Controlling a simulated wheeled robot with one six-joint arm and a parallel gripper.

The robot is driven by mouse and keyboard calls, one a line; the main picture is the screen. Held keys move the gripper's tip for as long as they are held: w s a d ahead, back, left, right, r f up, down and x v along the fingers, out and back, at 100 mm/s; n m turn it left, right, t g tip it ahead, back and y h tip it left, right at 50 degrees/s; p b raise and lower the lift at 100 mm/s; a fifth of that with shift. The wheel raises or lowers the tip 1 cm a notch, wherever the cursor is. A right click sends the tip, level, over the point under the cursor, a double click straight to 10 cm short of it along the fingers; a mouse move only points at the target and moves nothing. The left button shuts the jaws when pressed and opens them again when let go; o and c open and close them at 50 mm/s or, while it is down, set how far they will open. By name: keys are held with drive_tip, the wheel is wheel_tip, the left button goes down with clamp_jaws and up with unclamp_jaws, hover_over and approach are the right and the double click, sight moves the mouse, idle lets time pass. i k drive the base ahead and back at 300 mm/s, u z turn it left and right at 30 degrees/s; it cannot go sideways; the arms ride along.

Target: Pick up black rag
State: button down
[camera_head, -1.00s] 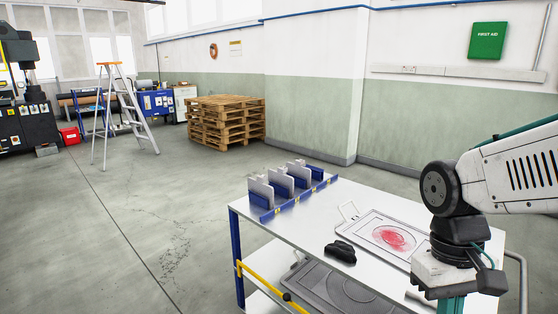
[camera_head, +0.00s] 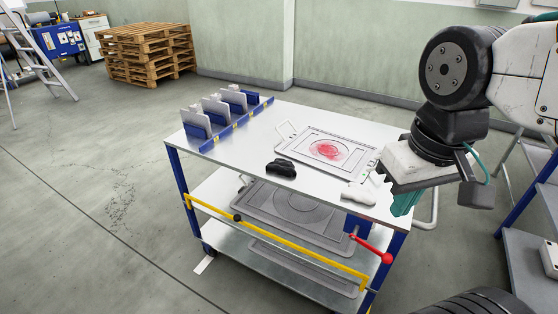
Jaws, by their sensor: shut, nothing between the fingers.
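The black rag (camera_head: 281,168) lies crumpled near the front edge of the white tabletop (camera_head: 232,155), left of the flat grey plate (camera_head: 345,134) with a red smear. My gripper (camera_head: 404,204) hangs at the right, pointing down, with teal fingers shut and nothing seen between them. It appears in front of the tabletop's right end, well to the right of the rag and apart from it. Its height above the table is hard to tell.
A blue rack with upright grey plates (camera_head: 220,115) stands at the table's back left. A white object (camera_head: 358,191) lies at the front right. A yellow bar (camera_head: 290,245) and a red-knobbed lever (camera_head: 386,257) are below the front edge. Open floor lies left.

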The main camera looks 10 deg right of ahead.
sight(281, 166)
drive_tip(key=z, duration=0.05)
drive_tip(key=k, duration=0.45)
drive_tip(key=u, duration=0.7)
drive_tip(key=i, duration=1.3)
drive_tip(key=z, duration=0.6)
